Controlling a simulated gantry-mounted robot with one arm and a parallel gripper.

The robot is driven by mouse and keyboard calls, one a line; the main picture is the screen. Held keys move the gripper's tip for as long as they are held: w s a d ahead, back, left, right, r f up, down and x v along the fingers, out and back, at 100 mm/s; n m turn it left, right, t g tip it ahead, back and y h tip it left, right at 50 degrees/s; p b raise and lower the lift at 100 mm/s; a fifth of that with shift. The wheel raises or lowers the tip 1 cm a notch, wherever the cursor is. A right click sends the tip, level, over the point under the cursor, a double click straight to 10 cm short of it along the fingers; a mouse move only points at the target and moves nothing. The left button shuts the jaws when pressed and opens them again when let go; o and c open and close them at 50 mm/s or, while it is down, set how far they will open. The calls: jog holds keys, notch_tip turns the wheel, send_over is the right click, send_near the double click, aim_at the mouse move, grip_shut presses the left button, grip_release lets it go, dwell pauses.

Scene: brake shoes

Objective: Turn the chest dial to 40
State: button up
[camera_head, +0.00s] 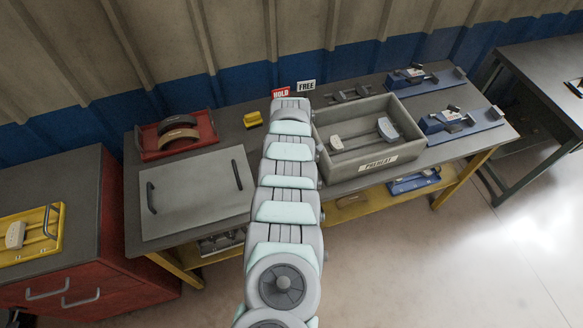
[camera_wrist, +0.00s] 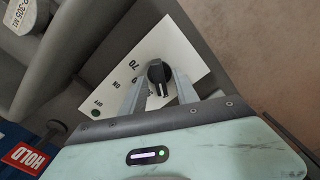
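The grey preheat chest (camera_head: 410,125) stands open on the bench in the head view, with brake shoes inside. Its dial (camera_wrist: 158,72) is a black knob on a white plate (camera_wrist: 182,45) in the wrist view. The plate reads 70, ON and OFF; other marks are hidden behind my gripper. The knob's grip part lies roughly along the picture's vertical; its exact setting cannot be read. My gripper (camera_wrist: 160,82) has its two fingers apart, one on each side of the knob, with a slight gap seemingly left. The head view hides the dial and my gripper behind my arm.
A flat grey lid (camera_head: 195,190) with handles lies left of the chest. A red tray (camera_head: 148,142) of shoes, a yellow block (camera_head: 252,119), HOLD (camera_head: 281,93) and FREE (camera_head: 306,86) signs and blue fixtures (camera_head: 470,124) surround it.

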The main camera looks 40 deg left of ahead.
jog(key=shift+r, duration=0.15)
notch_tip(320, 180, up, 10)
jog(key=p, duration=0.1)
jog(key=shift+r, duration=0.25)
dwell(0.3)
dwell(0.3)
